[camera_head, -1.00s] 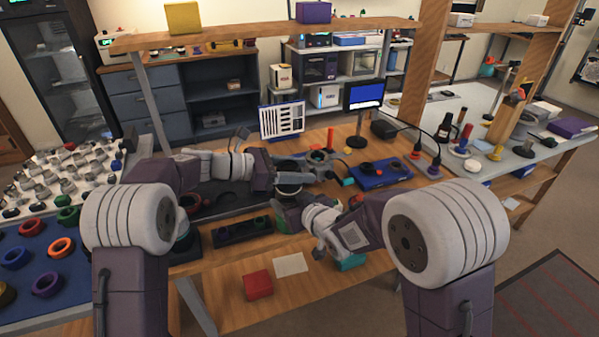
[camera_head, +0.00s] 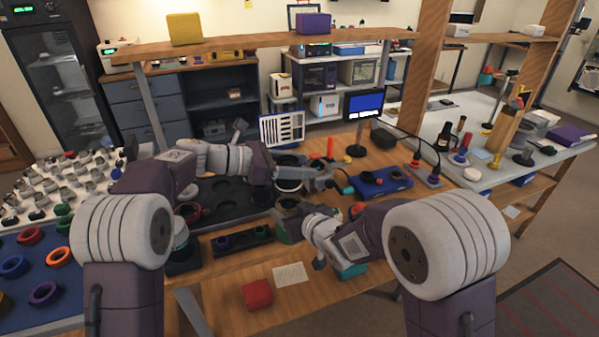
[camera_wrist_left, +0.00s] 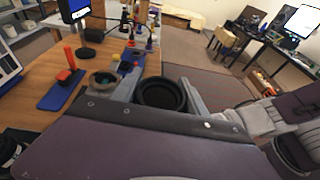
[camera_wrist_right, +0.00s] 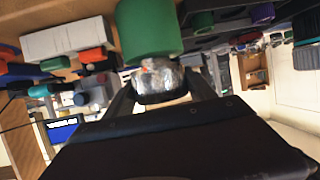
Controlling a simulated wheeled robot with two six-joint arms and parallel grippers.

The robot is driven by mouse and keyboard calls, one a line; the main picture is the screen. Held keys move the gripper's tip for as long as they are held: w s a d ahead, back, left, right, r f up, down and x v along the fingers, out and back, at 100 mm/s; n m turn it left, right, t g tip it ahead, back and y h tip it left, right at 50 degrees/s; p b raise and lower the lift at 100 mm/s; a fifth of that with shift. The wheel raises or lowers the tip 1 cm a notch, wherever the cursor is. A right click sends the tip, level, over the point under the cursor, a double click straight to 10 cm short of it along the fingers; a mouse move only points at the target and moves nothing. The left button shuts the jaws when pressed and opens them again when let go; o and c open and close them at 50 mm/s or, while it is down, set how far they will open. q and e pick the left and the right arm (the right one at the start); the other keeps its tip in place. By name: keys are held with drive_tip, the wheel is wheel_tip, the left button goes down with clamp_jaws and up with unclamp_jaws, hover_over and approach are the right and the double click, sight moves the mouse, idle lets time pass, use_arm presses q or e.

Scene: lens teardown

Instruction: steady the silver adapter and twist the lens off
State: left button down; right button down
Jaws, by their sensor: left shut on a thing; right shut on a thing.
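My left gripper (camera_head: 306,177) is shut on a round black hollow piece (camera_head: 288,182), which looks like the lens. In the left wrist view this black piece (camera_wrist_left: 162,94) sits between the fingers, its open dark mouth facing the camera. My right gripper (camera_wrist_right: 165,88) is shut on a shiny silver piece, the adapter (camera_wrist_right: 158,80). A wide green cylinder (camera_wrist_right: 148,28) adjoins the adapter in the right wrist view. In the head view my right gripper (camera_head: 294,207) is just below the left one. I cannot tell whether black piece and adapter touch.
A dark tray (camera_head: 222,213) with round recesses lies left of the grippers. A blue pad (camera_head: 385,182) with round parts lies to the right. A red block (camera_head: 257,293) and a pale sheet (camera_head: 290,273) are at the front. Coloured rings cover a blue mat (camera_head: 75,297) at far left.

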use_arm(q)
drive_tip(key=shift+r, duration=0.6)
use_arm(e)
drive_tip(key=shift+c, duration=1.1)
unclamp_jaws()
drive_tip(key=r+v, duration=0.1)
drive_tip(key=v, duration=0.9)
drive_tip(key=shift+w+a+r, duration=0.2)
drive_tip(key=shift+w+r, duration=0.15)
drive_tip(key=shift+r, duration=0.05)
